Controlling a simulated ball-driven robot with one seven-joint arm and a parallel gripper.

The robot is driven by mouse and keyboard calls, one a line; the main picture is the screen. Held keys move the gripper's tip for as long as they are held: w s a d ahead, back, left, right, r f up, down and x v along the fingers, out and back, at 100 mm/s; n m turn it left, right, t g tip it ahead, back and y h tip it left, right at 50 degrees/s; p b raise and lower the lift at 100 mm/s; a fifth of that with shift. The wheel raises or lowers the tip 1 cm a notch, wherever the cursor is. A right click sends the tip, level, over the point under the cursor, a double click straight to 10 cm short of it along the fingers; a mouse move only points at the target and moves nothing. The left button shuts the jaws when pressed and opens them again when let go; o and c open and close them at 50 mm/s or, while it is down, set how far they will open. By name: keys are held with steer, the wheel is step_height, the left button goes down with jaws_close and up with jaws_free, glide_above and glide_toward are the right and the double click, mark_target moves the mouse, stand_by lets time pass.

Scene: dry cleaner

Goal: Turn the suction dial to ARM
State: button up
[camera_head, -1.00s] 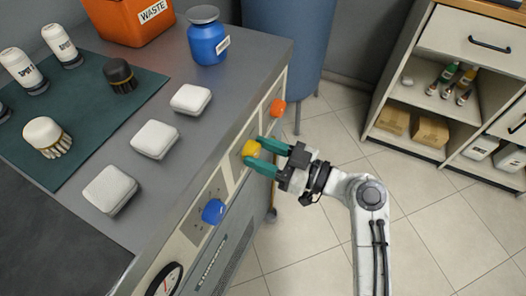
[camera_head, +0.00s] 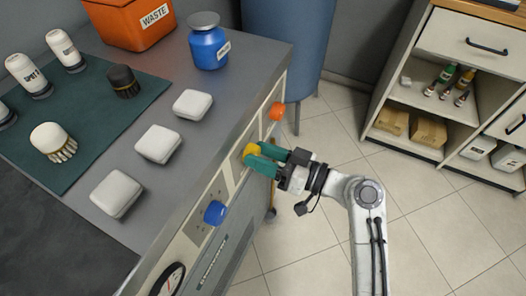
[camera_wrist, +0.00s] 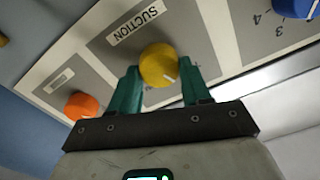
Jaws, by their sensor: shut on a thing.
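The suction dial (camera_wrist: 158,64) is a yellow round knob below the printed SUCTION label (camera_wrist: 138,22) in the wrist view. A pale pointer mark shows on its edge nearest my gripper. In the head view, the same yellow dial (camera_head: 251,150) sits on the front panel of the grey counter. My gripper (camera_head: 262,157) has its green fingers on either side of the dial and is shut on it. In the wrist view, my gripper (camera_wrist: 160,82) holds the dial between its fingertips. The ARM marking cannot be made out.
An orange knob (camera_head: 277,111) and a blue knob (camera_head: 215,212) flank the dial on the panel. A round gauge (camera_head: 167,281) is at the panel's near end. White pads (camera_head: 158,144) lie on the counter (camera_head: 200,140). Open floor (camera_head: 320,230) lies to the right.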

steer(key=m+p, duration=0.2)
steer(key=m, duration=0.1)
steer(key=shift+r+m, duration=0.1)
steer(key=shift+m, duration=0.3)
steer(key=m+p, duration=0.2)
steer(key=m, duration=0.1)
steer(key=shift+w+m, duration=0.1)
steer(key=shift+m, duration=0.2)
steer(key=m+p, duration=0.2)
steer(key=m, duration=0.1)
steer(key=shift+d+p, duration=0.1)
steer(key=shift+p, duration=0.25)
steer(key=shift+f+m+p, duration=0.15)
steer(key=shift+m+p, duration=0.35)
steer(key=shift+m, duration=0.3)
steer(key=shift+f+m+p, duration=0.15)
steer(key=shift+m+p, duration=0.3)
steer(key=shift+m, duration=0.35)
steer(key=o, duration=1)
